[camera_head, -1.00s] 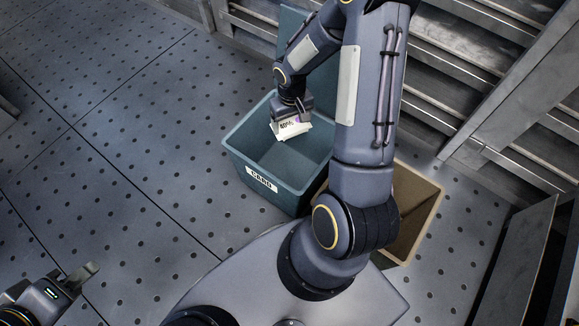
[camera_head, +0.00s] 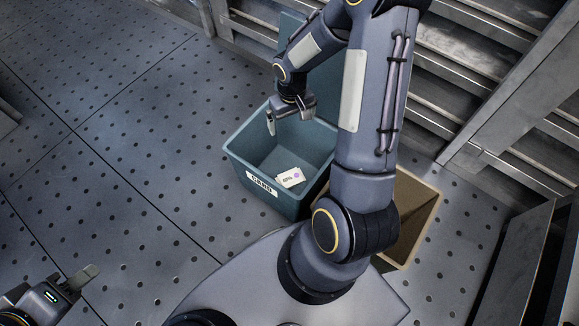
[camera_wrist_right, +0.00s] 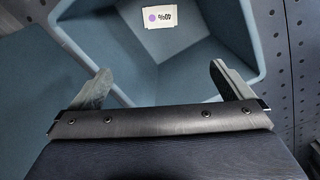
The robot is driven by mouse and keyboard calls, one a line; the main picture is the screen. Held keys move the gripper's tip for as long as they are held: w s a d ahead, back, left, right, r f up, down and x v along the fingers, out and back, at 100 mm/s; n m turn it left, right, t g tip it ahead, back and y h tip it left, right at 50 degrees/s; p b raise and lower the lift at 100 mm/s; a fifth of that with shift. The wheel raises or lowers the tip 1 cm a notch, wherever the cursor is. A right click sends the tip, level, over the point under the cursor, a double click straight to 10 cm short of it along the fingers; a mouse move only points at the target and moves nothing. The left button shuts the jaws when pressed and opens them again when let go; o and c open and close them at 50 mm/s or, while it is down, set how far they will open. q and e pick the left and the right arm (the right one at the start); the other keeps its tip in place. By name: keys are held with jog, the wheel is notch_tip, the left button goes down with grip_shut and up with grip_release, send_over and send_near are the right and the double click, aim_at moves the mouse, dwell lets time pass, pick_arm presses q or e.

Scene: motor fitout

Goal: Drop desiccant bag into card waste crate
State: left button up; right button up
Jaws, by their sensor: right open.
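The desiccant bag (camera_head: 290,177) is a small white packet with a purple dot and printed text. It is inside the blue-grey crate labelled CARD (camera_head: 237,153), low at its near side. It also shows in the right wrist view (camera_wrist_right: 159,14), apart from the fingers. My right gripper (camera_head: 289,121) is over the far part of the crate, open and empty; its spread fingers show in the right wrist view (camera_wrist_right: 160,86). My left gripper (camera_head: 83,280) is at the lower left, far from the crate; its finger gap is not clear.
A tan crate (camera_head: 428,218) stands to the right of the card crate, partly hidden by my right arm. Metal shelving (camera_head: 520,60) runs along the upper right. The perforated floor (camera_head: 110,130) to the left is clear.

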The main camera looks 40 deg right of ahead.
jog(key=shift+r+p, duration=0.5)
jog(key=shift+r, duration=1.55)
